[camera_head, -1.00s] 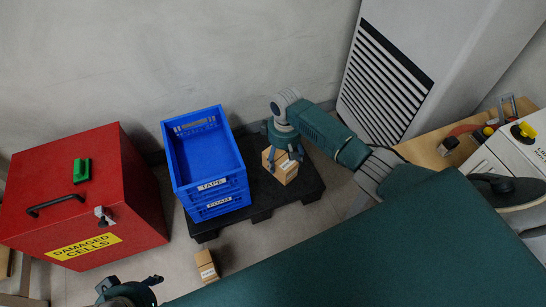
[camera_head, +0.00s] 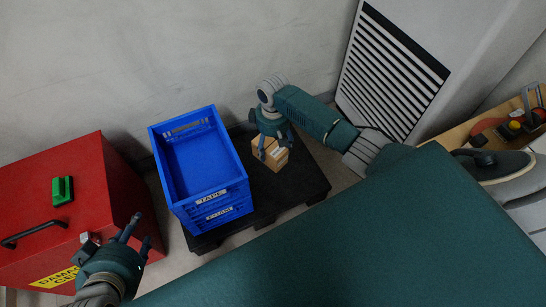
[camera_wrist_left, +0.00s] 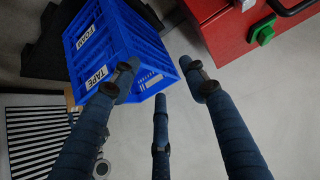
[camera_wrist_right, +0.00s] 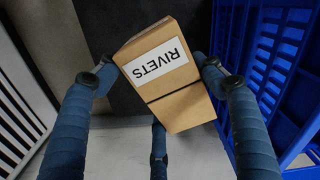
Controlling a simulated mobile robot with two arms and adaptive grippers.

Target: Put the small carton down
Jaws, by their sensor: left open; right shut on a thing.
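The small carton (camera_head: 272,155) is a brown box over the black pallet (camera_head: 296,190), to the right of the blue crates. In the right wrist view the carton (camera_wrist_right: 178,98) shows a white label reading RIVETS and a dark band. My right gripper (camera_head: 271,143) is shut on it from above, with a finger on either side. I cannot tell whether the carton touches the pallet. My left gripper (camera_head: 137,236) is open and empty in front of the red box; its spread fingers also show in the left wrist view (camera_wrist_left: 162,95).
Stacked blue crates (camera_head: 211,200), labelled TAPE and FOAM, stand on the pallet's left part. A red damaged-cells box (camera_head: 60,215) stands at left. A vented white cabinet (camera_head: 460,45) stands behind my right arm. Bare pallet lies right of the carton.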

